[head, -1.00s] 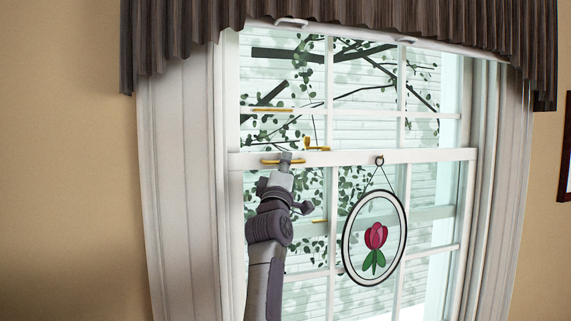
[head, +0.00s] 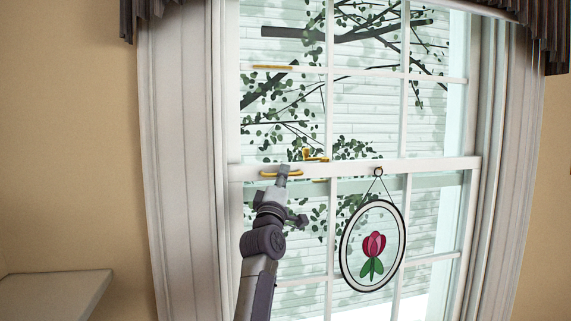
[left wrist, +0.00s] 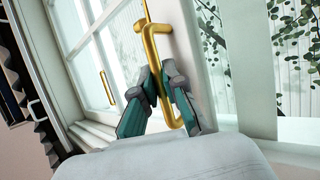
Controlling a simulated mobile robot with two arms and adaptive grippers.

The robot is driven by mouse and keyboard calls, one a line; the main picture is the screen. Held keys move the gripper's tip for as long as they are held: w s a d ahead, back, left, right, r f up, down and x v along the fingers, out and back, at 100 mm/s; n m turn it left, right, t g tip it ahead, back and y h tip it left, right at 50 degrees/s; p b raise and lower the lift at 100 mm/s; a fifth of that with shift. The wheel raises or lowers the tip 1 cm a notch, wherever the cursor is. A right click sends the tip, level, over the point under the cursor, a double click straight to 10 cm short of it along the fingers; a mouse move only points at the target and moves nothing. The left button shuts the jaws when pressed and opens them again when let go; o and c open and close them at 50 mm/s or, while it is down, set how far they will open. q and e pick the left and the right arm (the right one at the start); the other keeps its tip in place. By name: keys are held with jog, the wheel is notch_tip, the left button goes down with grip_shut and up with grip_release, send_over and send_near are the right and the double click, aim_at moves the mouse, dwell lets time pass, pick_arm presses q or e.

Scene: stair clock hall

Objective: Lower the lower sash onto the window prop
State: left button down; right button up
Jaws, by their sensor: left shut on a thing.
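The lower sash (head: 430,165) is a white frame whose top rail crosses the middle of the head view. Its bottom edge is out of the head view. My left gripper (head: 283,172) is shut on a brass handle (head: 268,174) near the left end of this rail. In the left wrist view the two fingers (left wrist: 163,82) close around the brass handle (left wrist: 160,27). The sash's top rail stands slightly above the upper sash's bottom rail, which shows through the glass. I cannot make out the window prop in either view. My right gripper is not in view.
A round stained-glass tulip ornament (head: 373,245) hangs from the sash's top rail, right of my arm. A brass latch (head: 316,157) sits on that rail. A dark curtain (head: 182,12) hangs above. A pale ledge (head: 55,292) juts in at lower left.

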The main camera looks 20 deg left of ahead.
pick_arm(q)
jog(key=shift+d+f+b, duration=0.1)
jog(key=shift+f+b, duration=0.45)
jog(key=shift+f, duration=1.4)
jog(key=c, duration=1.5)
grip_release()
jog(key=shift+w, duration=0.15)
jog(key=v, duration=1.2)
